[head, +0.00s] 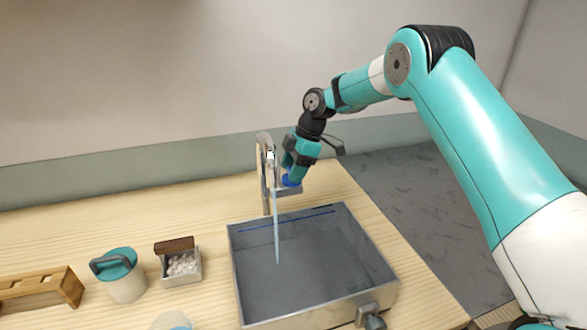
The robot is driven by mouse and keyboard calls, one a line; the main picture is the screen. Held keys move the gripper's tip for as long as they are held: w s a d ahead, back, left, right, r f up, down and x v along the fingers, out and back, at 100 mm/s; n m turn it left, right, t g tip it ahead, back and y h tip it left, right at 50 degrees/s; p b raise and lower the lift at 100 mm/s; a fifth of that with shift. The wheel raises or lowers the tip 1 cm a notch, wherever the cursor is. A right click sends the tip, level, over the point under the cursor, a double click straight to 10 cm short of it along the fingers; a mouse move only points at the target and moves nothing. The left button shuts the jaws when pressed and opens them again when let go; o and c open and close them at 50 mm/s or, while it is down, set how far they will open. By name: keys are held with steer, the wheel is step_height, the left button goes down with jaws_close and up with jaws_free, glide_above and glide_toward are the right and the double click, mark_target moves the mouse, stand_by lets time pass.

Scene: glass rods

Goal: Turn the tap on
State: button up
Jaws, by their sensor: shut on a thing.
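The tap (264,165) is a grey metal spout standing at the back edge of the grey sink (234,262). A pale blue stream of water (277,235) runs from its spout down into the basin. My gripper (291,180) is at the right side of the tap, shut on the tap handle (288,190), a flat grey lever. Blue shows at the fingertips. The gripper partly hides the handle, so the exact grip is hard to see.
Left of the sink are a small box of white pieces (182,266), a white canister with a teal lid (125,284) and a wooden rack (45,290). A partly cut-off round item (172,320) is at the bottom edge. The wooden counter behind them is clear.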

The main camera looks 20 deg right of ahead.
steer(key=o, duration=0.9)
steer(key=p+v, duration=0.4)
steer(key=v, duration=1.3)
steer(key=shift+d+r+p, duration=0.15)
steer(key=shift+d+p, duration=0.05)
steer(key=shift+p, duration=0.2)
